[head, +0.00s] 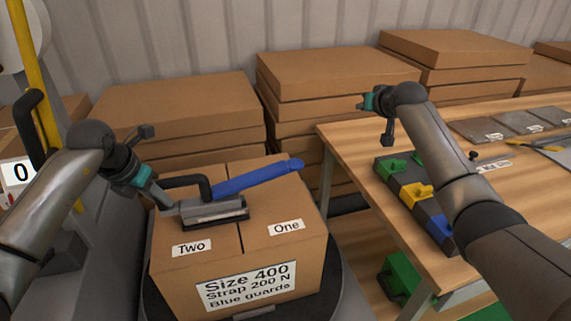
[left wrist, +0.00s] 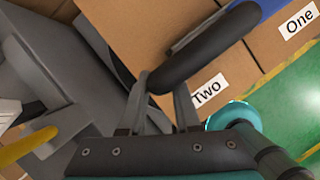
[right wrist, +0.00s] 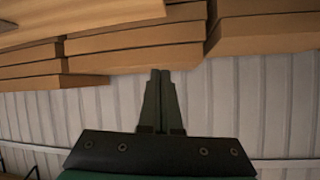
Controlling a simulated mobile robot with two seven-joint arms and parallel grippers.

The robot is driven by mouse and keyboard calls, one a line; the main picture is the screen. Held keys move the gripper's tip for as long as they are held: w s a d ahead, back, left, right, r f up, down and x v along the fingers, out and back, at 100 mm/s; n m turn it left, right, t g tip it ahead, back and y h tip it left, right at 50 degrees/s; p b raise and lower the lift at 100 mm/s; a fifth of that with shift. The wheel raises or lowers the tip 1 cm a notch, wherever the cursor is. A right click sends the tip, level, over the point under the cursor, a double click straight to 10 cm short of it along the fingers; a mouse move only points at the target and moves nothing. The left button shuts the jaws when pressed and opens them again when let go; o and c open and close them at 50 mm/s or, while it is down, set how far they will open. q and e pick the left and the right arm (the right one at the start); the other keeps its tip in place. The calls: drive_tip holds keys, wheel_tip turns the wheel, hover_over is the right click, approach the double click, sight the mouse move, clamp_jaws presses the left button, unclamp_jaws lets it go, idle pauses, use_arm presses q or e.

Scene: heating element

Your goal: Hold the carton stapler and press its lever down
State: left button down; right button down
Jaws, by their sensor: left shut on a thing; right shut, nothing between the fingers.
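The carton stapler has a black looped handle (head: 186,181), a grey base (head: 214,211) and a long blue lever (head: 258,177). It rests on top of the closed carton (head: 283,250), across the flap seam, with the lever slanting up to the right. My left gripper (head: 168,203) is shut on the black handle, which shows between its fingers (left wrist: 163,82) in the left wrist view; the handle (left wrist: 208,50) hides most of the stapler there. My right gripper (head: 365,103) is shut and empty, raised to the right of the carton; its fingers touch in the right wrist view (right wrist: 160,74).
Flat cardboard stacks (head: 325,75) stand behind along the corrugated wall. A wooden table (head: 350,150) at right holds a rack with green, yellow and blue pieces (head: 415,192) and grey plates (head: 525,122). A yellow post (head: 36,75) stands at left. The space above the blue lever is clear.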

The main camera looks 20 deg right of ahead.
drive_tip(key=s+a+r+g+y, duration=0.1)
drive_tip(key=s+a, duration=0.2)
drive_tip(key=a, duration=0.5)
drive_tip(key=s+a+r+n+g+y, duration=0.1)
drive_tip(key=s+a+r+g+y, duration=0.1)
drive_tip(key=a, duration=0.7)
drive_tip(key=s+a+r+n+g+y, duration=0.1)
drive_tip(key=s+a, duration=0.3)
drive_tip(key=a, duration=0.5)
drive_tip(key=shift+r+g+y, duration=0.4)
drive_tip(key=shift+r+y, duration=0.1)
drive_tip(key=shift+y, duration=0.1)
drive_tip(key=shift+s, duration=0.1)
wheel_tip(320, 180, down, 9)
drive_tip(key=d, duration=0.2)
drive_tip(key=shift+r, duration=0.2)
drive_tip(key=shift+f, duration=0.1)
drive_tip(key=shift+f, duration=0.3)
